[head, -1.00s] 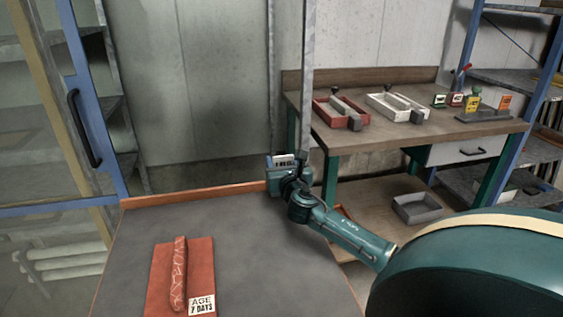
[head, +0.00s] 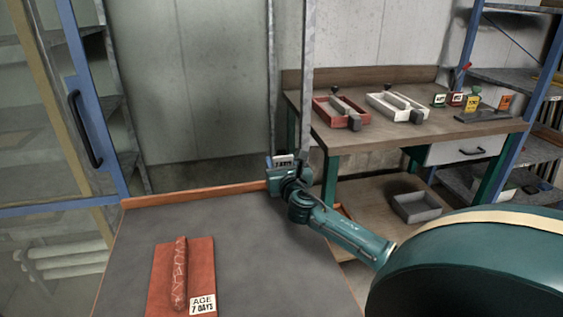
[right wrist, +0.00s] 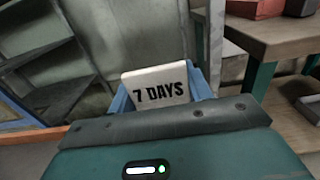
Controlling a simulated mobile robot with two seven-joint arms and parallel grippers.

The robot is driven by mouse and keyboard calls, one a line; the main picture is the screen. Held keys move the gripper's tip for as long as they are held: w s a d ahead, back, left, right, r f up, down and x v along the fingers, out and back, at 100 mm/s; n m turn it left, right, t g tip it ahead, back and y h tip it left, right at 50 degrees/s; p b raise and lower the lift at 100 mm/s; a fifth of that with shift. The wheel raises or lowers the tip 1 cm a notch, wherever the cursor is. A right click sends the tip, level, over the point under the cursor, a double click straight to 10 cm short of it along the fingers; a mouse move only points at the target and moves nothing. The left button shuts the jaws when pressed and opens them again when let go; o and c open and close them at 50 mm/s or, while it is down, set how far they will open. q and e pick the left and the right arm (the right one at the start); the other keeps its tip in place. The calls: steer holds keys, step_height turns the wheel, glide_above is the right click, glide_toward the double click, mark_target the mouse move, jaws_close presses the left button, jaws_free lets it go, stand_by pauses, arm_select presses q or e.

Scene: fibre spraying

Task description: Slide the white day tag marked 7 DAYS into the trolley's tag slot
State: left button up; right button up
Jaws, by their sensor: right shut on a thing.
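The white day tag (right wrist: 160,88) stands in front of my right wrist camera with 7 DAYS facing me. It also shows small in the head view (head: 283,160). My right gripper (head: 284,172) is shut on the tag at the far edge of the grey worktop, beside tall metal uprights (head: 306,90). In the right wrist view a blue part (right wrist: 117,102) shows on both sides of the tag. I cannot tell whether this is the tag slot or whether the tag is inside it. My left gripper is out of view.
On the grey worktop (head: 230,230), a sausage (head: 180,272) lies on a red board (head: 205,255) with an AGE 7 DAYS card (head: 203,304). A bench (head: 390,140) with trays and coloured tags stands at the back right. A blue-framed door (head: 90,130) is at left.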

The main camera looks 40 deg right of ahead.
steer(key=shift+f, duration=0.1)
steer(key=shift+f, duration=0.25)
steer(key=shift+f+b, duration=0.5)
steer(key=shift+b, duration=0.1)
steer(key=shift+f, duration=0.4)
steer(key=shift+f+b, duration=0.55)
steer(key=shift+b, duration=0.1)
steer(key=o, duration=0.6)
steer(key=shift+c, duration=0.2)
steer(key=o, duration=0.5)
